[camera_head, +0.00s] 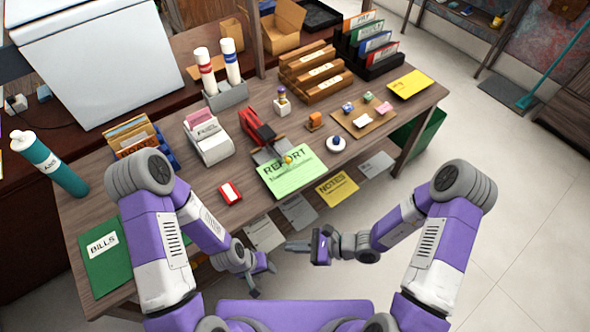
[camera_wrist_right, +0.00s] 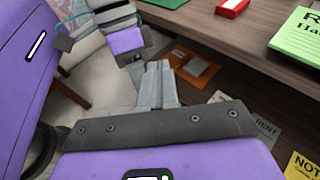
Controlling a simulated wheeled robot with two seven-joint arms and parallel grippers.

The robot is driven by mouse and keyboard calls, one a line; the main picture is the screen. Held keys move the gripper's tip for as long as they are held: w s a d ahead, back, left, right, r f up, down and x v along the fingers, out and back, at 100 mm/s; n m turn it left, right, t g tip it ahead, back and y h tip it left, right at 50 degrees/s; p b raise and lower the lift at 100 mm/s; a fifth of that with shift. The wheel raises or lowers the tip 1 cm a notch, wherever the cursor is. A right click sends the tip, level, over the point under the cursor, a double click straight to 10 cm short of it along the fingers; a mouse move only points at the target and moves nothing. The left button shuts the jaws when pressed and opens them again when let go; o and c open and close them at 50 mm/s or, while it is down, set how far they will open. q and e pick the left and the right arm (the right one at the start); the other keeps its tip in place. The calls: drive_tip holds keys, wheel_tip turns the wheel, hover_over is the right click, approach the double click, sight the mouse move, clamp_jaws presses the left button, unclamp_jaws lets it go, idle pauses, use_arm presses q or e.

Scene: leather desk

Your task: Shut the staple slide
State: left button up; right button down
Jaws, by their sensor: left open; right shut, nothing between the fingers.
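A red and dark stapler (camera_head: 258,130) sits on the wooden desk. A grey metal part (camera_head: 268,154), seemingly the staple slide, sticks out at its near end over the green REPORT pad (camera_head: 293,178). A small yellow piece (camera_head: 288,160) shows at that end; how far the slide stands out is too small to tell. My left gripper (camera_head: 264,281) is open and empty, in front of the desk and well short of the stapler. My right gripper (camera_head: 289,246) is shut and empty in front of the desk; its closed fingers show in the right wrist view (camera_wrist_right: 158,72).
A red and white box (camera_head: 229,193) lies near the front edge. A label printer (camera_head: 210,140) stands left of the stapler and a white round dish (camera_head: 336,144) right of it. Notes (camera_head: 337,188) hang at or below the front edge. A green BILLS folder (camera_head: 106,256) lies front left.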

drive_tip(key=w+d+r+m+t, duration=0.25)
drive_tip(key=w+m+t, duration=0.25)
drive_tip(key=w+t, duration=0.3)
drive_tip(key=m+t+h+b, duration=0.1)
drive_tip(key=m+t+h, duration=0.3)
drive_tip(key=m, duration=0.1)
approach(290, 162)
drive_tip(key=x, duration=0.2)
drive_tip(key=b+x, duration=0.1)
drive_tip(key=x, duration=0.1)
drive_tip(key=b+x, duration=0.1)
drive_tip(key=x, duration=0.2)
drive_tip(key=shift+s+a+r, duration=0.1)
drive_tip(key=shift+r, duration=0.1)
use_arm(q)
wheel_tip(290, 162, down, 4)
drive_tip(key=shift+r, duration=0.25)
